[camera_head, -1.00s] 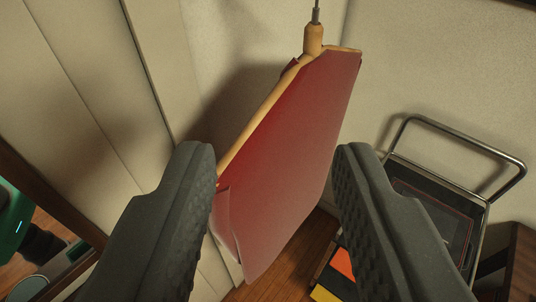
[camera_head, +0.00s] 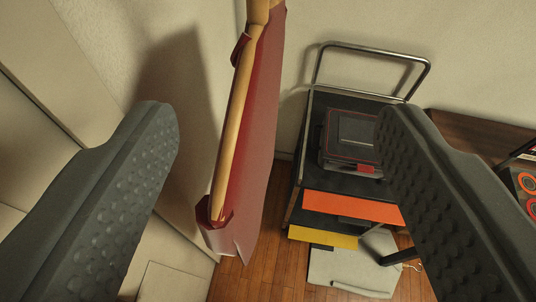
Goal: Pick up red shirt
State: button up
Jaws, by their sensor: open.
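The red shirt (camera_head: 262,130) hangs from a tan wooden hanger (camera_head: 238,115) at the upper middle of the view. It is seen nearly edge-on, with its lower end above the wood floor. My gripper (camera_head: 270,140) is open, one dark padded finger on the left and the other on the right. The shirt shows in the gap between the fingers, closer to the left one. Neither finger appears to touch it. The top of the hanger is out of the picture.
A black cart (camera_head: 335,185) with a metal handle stands right of the shirt, carrying a dark case with red trim (camera_head: 350,140). Orange (camera_head: 352,208) and yellow (camera_head: 322,237) panels show below. A pale wall is behind, pale panels at left, a brown table (camera_head: 470,137) at right.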

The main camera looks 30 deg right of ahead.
jog(key=w+a+f+m+g+h+p, duration=0.1)
jog(key=w+a+f+g+h+p, duration=0.1)
jog(key=w+a+f, duration=0.3)
jog(key=p, duration=0.2)
send_near(239, 82)
jog(key=x, duration=0.4)
jog(key=shift+s+d+f, duration=0.15)
jog(key=shift+d+f, duration=0.2)
jog(key=shift+f, duration=0.05)
jog(key=w, duration=0.1)
jog(key=w+d, duration=0.1)
jog(key=w+d+f+p, duration=0.1)
jog(key=shift+w, duration=0.4)
jog(key=shift+w+d+f, duration=0.35)
jog(key=shift+w+d, duration=0.05)
jog(key=shift+w, duration=0.05)
grip_shut()
